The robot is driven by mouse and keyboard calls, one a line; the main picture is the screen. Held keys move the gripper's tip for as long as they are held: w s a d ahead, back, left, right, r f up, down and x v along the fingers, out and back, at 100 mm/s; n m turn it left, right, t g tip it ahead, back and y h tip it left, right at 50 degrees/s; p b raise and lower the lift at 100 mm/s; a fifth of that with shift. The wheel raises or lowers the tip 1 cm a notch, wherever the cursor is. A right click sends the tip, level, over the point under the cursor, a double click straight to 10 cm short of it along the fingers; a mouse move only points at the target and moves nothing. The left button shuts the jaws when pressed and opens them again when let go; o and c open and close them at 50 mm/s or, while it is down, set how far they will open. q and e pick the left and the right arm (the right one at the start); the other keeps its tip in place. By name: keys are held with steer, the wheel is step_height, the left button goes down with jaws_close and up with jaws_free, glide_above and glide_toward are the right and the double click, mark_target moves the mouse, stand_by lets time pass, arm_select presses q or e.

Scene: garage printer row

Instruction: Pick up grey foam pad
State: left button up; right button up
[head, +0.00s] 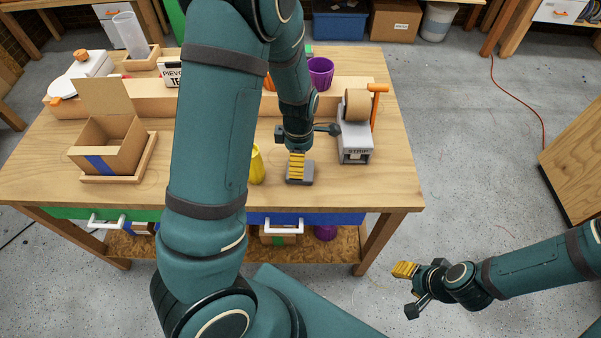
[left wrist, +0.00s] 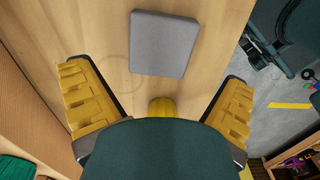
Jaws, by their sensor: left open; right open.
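The grey foam pad (head: 309,173) lies flat on the wooden table near its front edge. In the left wrist view the pad (left wrist: 165,43) is a plain grey rounded square, ahead of the fingers. My left gripper (head: 297,166) is over the pad in the head view, and its yellow fingers hide part of it. In the left wrist view its fingers (left wrist: 160,98) are spread wide with the pad between their lines, not gripped. My right gripper (head: 405,270) is open and empty, off the table at the lower right.
A yellow cup (head: 257,165) stands left of the pad. The tape dispenser (head: 355,145) is to the right. An open cardboard box (head: 112,145) sits in a wooden tray at left. A purple cup (head: 320,72) stands behind. The table's front right corner is clear.

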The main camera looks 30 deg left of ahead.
arm_select(q)
steer(key=shift+d+f+b, duration=0.15)
steer(key=shift+f+b, duration=0.8)
steer(key=shift+f, duration=1.85)
steer(key=shift+r, duration=0.1)
steer(key=c, duration=0.7)
